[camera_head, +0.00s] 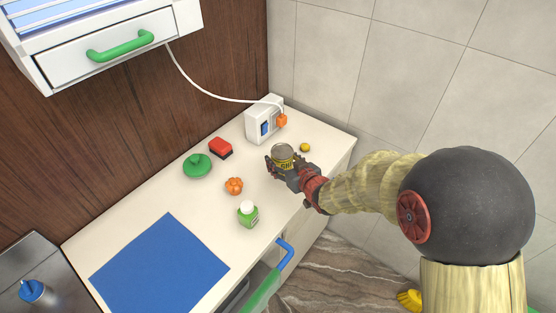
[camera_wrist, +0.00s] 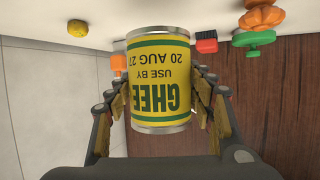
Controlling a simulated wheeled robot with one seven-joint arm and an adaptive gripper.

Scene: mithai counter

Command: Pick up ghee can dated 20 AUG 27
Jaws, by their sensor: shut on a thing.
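The ghee can (camera_head: 283,155) is a yellow tin with a metal lid, over the right part of the counter. I cannot tell whether the can's base touches the counter.
A white socket box (camera_head: 262,120) with an orange plug stands behind the can. A small yellow ball (camera_head: 305,147), a red block (camera_head: 220,148), a green lidded thing (camera_head: 197,166), an orange lump (camera_head: 234,186) and a green bottle (camera_head: 248,216) are nearby. A blue mat (camera_head: 160,265) lies front left.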

